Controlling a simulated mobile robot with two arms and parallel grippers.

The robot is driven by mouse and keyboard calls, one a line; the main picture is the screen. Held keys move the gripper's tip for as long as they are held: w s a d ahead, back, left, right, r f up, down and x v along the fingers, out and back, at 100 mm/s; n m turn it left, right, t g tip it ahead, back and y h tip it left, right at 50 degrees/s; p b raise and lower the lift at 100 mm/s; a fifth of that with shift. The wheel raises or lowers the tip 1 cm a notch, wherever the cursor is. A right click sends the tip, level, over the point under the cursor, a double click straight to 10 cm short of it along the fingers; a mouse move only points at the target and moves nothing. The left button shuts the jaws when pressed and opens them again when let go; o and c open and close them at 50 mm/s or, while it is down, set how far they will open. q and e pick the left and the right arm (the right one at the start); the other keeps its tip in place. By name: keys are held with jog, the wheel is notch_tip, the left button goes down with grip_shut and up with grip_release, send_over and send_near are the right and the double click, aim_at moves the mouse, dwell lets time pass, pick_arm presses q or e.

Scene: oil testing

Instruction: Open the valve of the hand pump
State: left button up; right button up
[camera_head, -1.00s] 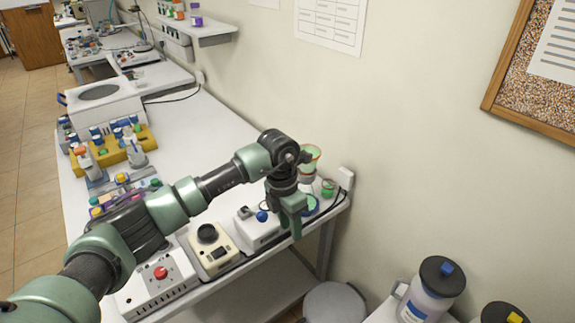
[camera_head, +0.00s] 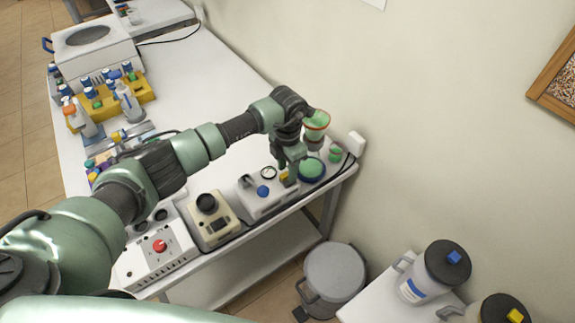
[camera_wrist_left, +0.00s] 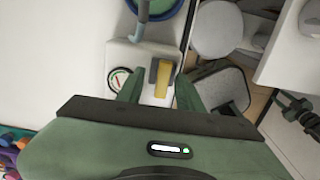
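The hand pump (camera_head: 258,204) is a white box with a round dial gauge and a blue knob, near the front right corner of the bench. Its yellow valve lever (camera_head: 284,176) shows beside my left gripper (camera_head: 289,170). In the left wrist view, the yellow valve lever (camera_wrist_left: 164,75) and a grey part next to it lie between the spread fingers of my left gripper (camera_wrist_left: 157,84). The fingers are open; whether they touch the lever cannot be told. The dial gauge (camera_wrist_left: 119,78) is just left of the fingers. My right gripper is not in view.
A green-filled funnel vessel (camera_head: 316,123) stands just behind the gripper, with a green round dish (camera_head: 311,169) beside it. A beige device (camera_head: 213,220) and a white box with a red knob (camera_head: 160,251) are left of the pump. A grey bin (camera_head: 335,272) stands on the floor.

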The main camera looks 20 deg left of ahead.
pick_arm(q)
jog(key=shift+d+f, duration=0.1)
jog(key=shift+d, duration=0.05)
jog(key=shift+s+r, duration=0.2)
jog(key=shift+s, duration=0.1)
grip_shut()
